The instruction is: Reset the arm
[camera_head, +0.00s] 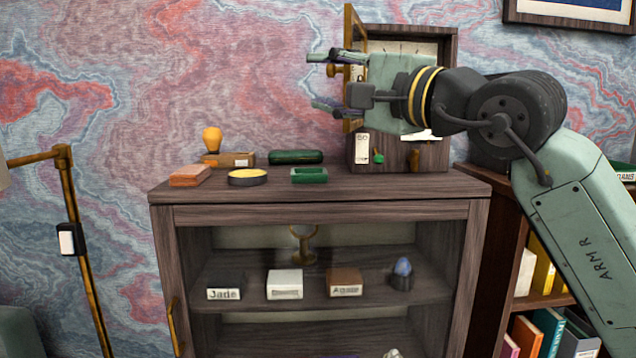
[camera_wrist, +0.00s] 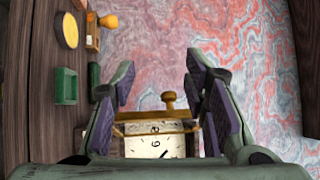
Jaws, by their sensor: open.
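My gripper (camera_head: 322,80) is open and points left, high above the cabinet top, in front of a wooden clock (camera_head: 447,40). The clock's brass-framed door (camera_head: 350,12) is swung open toward me, with a round knob (camera_head: 335,71) on it. The door's edge and knob show between my two spread fingers. In the wrist view the purple-padded fingers of my gripper (camera_wrist: 160,68) stand apart, with the brass knob (camera_wrist: 169,98) and part of the clock face (camera_wrist: 150,146) between them. I cannot tell whether a finger touches the door. My gripper hides much of the clock.
On the cabinet top (camera_head: 410,186) lie an orange-brown block (camera_head: 190,175), a round yellow tin (camera_head: 247,177), green items (camera_head: 309,175) and a yellow-knobbed stamp (camera_head: 212,140). Shelves below hold small blocks. A brass lamp stand (camera_head: 80,230) is at left. The space left of my gripper is free.

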